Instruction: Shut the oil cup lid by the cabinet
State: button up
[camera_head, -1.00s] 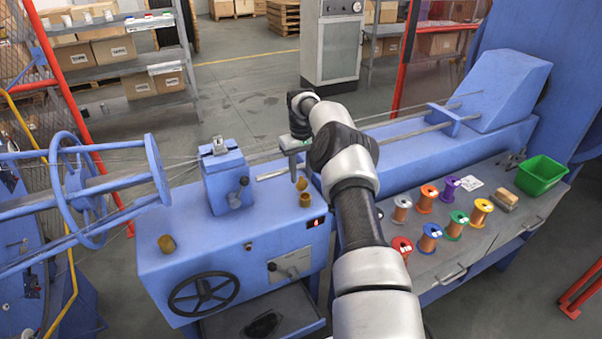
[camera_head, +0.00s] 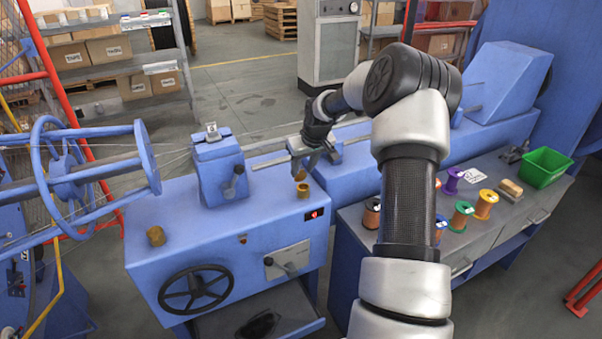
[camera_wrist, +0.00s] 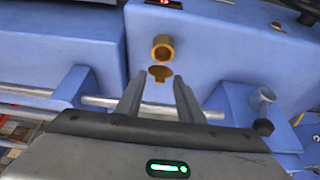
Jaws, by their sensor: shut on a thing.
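The brass oil cup (camera_head: 303,191) stands on the right end of the blue machine housing's top. Its lid (camera_head: 300,176) stands open, raised at the cup's far side. In the wrist view the cup's round mouth (camera_wrist: 163,47) shows as a dark opening, with the lid (camera_wrist: 160,73) beside it, apart from the mouth. My gripper (camera_wrist: 160,79) has its two fingers on either side of the lid and is shut on it. In the head view my gripper (camera_head: 302,165) is just behind the cup, and its fingertips are hard to make out.
A blue clamp block with a lever (camera_head: 219,168) is left of my gripper. A grey bench (camera_head: 489,226) with spools and a green bin (camera_head: 545,167) is at right. A grey cabinet (camera_head: 328,50) stands behind.

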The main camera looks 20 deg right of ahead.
jog(key=s+f+t+b, duration=0.1)
jog(key=b, duration=0.1)
jog(key=s+t+b, duration=0.1)
jog(key=b, duration=0.1)
jog(key=shift+d+f+t, duration=0.15)
jog(key=shift+f+t, duration=0.2)
jog(key=shift+t, duration=0.05)
jog(key=t+b, duration=0.1)
jog(key=s+f+t+b, duration=0.1)
jog(key=b, duration=0.1)
jog(key=shift+s+f+t, duration=0.1)
jog(key=shift+s+t, duration=0.15)
jog(key=shift+t, duration=0.15)
jog(key=f+t+b, duration=0.1)
jog(key=t+b, duration=0.1)
jog(key=s+f+t+b, duration=0.1)
jog(key=t+b, duration=0.1)
jog(key=b, duration=0.1)
jog(key=shift+s, duration=0.2)
jog(key=shift+s+f+t+b, duration=0.1)
jog(key=shift+f+t+b, duration=0.1)
jog(key=shift+t+b, duration=0.45)
jog(key=shift+s+f+t+b, duration=0.1)
jog(key=shift+f+t+b, duration=0.1)
jog(key=shift+t+b, duration=0.4)
jog(key=o, duration=1.1)
jog(key=shift+c, duration=0.2)
